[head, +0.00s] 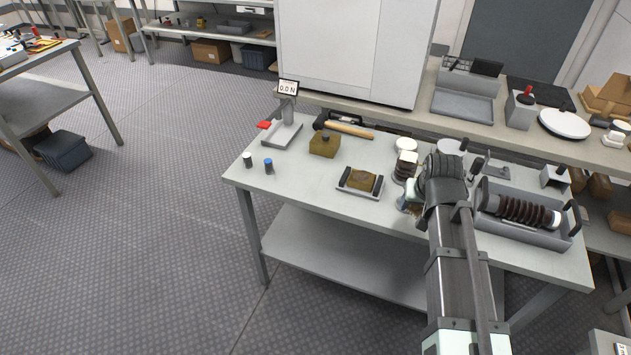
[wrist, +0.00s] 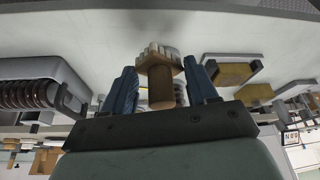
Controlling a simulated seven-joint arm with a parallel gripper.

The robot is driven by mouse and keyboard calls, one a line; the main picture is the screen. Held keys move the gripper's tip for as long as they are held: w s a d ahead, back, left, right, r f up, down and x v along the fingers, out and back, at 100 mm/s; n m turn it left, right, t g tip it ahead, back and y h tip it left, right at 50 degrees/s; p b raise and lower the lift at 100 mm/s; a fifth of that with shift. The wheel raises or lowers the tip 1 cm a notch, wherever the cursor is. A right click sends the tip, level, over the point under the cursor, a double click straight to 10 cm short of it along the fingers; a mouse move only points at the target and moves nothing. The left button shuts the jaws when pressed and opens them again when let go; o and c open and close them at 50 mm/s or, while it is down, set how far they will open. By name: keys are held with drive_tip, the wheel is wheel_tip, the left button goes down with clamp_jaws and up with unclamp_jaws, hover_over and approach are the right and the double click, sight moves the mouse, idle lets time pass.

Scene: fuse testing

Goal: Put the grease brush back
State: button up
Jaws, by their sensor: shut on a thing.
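My gripper (wrist: 160,72) is shut on the grease brush, with one dark finger on each side of it. The brush has a brown wooden handle (wrist: 160,88) and a pale bristle head at its far end in the wrist view. In the head view my gripper (head: 409,202) is low over the table, left of the grey tray, and the brush is mostly hidden by my arm and wrist. I cannot tell whether the bristles touch the table top.
The table (head: 310,185) carries a grey tray (head: 491,226) with a ribbed brown part, a ribbed dark-and-white piece (head: 405,166), a small tray with a brown block (head: 362,181), an olive block (head: 324,145), a hammer (head: 348,129) and a force gauge (head: 288,88).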

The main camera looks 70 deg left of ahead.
drive_tip(key=s+a+r+n+g, duration=0.1)
drive_tip(key=s+a+n, duration=0.3)
drive_tip(key=s+a, duration=1.5)
drive_tip(key=n+g, duration=0.2)
drive_tip(key=n, duration=0.1)
hover_over(308, 179)
drive_tip(key=d, duration=0.1)
drive_tip(key=shift+y, duration=0.3)
drive_tip(key=shift+d+f, duration=0.2)
drive_tip(key=shift+f, duration=4.2)
drive_tip(key=shift+f, duration=0.1)
drive_tip(key=o, duration=1)
drive_tip(key=v, duration=1.2)
